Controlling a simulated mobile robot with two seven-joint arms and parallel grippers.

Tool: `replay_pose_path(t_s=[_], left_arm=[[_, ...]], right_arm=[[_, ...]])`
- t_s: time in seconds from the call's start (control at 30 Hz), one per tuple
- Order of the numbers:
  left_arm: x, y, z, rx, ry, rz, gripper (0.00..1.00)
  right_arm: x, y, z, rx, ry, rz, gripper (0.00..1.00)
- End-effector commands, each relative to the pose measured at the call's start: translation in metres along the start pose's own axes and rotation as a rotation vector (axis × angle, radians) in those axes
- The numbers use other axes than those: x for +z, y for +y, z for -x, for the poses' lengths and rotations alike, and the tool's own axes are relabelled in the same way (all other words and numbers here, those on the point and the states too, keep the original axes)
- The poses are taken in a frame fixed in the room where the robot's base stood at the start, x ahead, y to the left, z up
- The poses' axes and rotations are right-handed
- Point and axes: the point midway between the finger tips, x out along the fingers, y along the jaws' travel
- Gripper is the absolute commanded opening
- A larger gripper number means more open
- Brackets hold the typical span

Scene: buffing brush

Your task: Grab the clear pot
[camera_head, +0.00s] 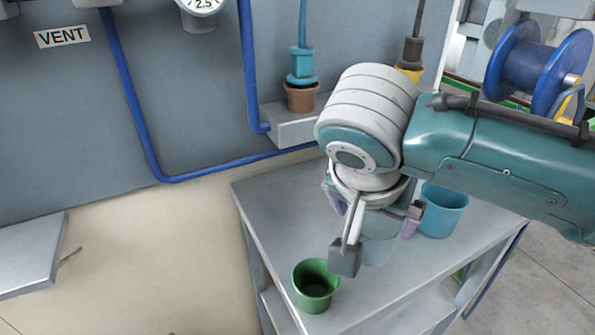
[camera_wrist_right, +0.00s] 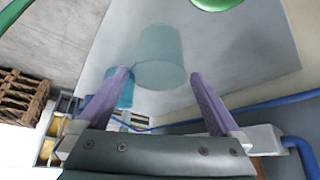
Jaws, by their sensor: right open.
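The clear pot (camera_head: 378,248) is a see-through, faintly teal pot on the grey metal table, partly hidden behind my right gripper in the head view. In the right wrist view the clear pot (camera_wrist_right: 160,50) stands just beyond and between the purple fingertips. My right gripper (camera_head: 372,214) is open and empty above the table; its spread fingers also show in the wrist view (camera_wrist_right: 159,75). I cannot tell whether a finger touches the pot. My left gripper is in neither view.
A green pot (camera_head: 316,292) stands on the table (camera_head: 275,215) near its front left. A blue pot (camera_head: 445,212) stands right of the clear pot. The table's left part is clear.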

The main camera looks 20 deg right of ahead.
Motion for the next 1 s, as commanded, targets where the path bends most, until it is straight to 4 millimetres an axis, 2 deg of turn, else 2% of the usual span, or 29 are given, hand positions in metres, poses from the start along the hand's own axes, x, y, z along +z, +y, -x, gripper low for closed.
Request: replay_pose_path(t_s=[0.2,0.3,0.53,1.0], left_arm=[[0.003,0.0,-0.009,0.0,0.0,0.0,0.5],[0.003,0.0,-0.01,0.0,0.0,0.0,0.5],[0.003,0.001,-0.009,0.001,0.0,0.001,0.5],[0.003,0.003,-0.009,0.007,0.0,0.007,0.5]], right_arm=[[0.004,0.002,-0.036,0.003,0.0,0.001,1.0],[0.004,0.002,-0.042,0.001,-0.001,0.002,1.0],[0.004,0.002,-0.042,0.0,-0.001,0.002,1.0],[0.004,0.002,-0.042,0.0,-0.001,0.002,0.47]])
